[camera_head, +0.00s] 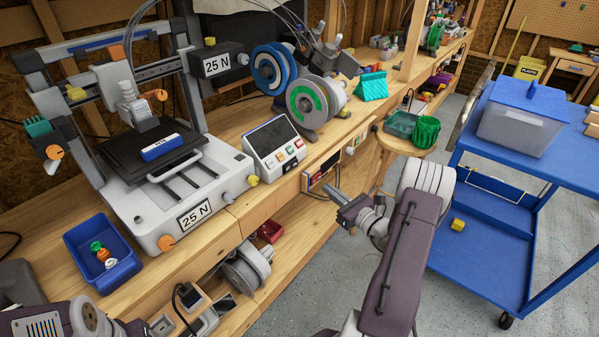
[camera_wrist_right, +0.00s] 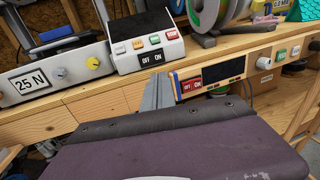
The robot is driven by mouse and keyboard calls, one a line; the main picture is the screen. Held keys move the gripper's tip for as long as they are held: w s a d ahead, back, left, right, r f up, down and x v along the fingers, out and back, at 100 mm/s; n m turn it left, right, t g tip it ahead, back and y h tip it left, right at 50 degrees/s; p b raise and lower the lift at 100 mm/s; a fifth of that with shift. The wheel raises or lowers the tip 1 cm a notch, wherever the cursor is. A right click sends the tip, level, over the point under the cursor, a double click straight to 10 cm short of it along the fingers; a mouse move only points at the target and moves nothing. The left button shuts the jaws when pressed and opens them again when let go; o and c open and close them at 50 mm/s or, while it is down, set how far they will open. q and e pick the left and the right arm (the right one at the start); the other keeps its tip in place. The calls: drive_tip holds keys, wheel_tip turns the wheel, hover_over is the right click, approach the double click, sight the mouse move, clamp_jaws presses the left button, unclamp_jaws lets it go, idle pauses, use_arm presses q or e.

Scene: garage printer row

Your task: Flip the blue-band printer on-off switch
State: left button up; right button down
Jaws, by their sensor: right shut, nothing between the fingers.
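A white and grey 3D printer (camera_head: 165,205) marked "25 N" stands on the bench at the left, with a blue strip on its upper bar and a blue block (camera_head: 161,147) on its bed. Beside it is a white control box (camera_head: 276,148) with a screen and coloured buttons. In the right wrist view this box has a black OFF/ON plate (camera_wrist_right: 152,58). A red OFF/ON plate (camera_wrist_right: 191,85) sits lower, on the bench front. My right gripper (camera_head: 330,191) is shut and empty, in front of the bench edge; its fingers (camera_wrist_right: 157,92) appear between the two plates.
Filament spools (camera_head: 315,100) stand behind the control box. A blue bin (camera_head: 102,252) is on the bench at the left. A round stool (camera_head: 397,146) and a blue cart (camera_head: 480,210) stand to the right. The grey floor between bench and cart is partly open.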

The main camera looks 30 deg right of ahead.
sight(296, 164)
drive_tip(key=w, duration=0.4)
drive_tip(key=w+a, duration=0.1)
drive_tip(key=w, duration=0.4)
drive_tip(key=w+a, duration=0.1)
drive_tip(key=w, duration=0.4)
drive_tip(key=shift+a, duration=0.2)
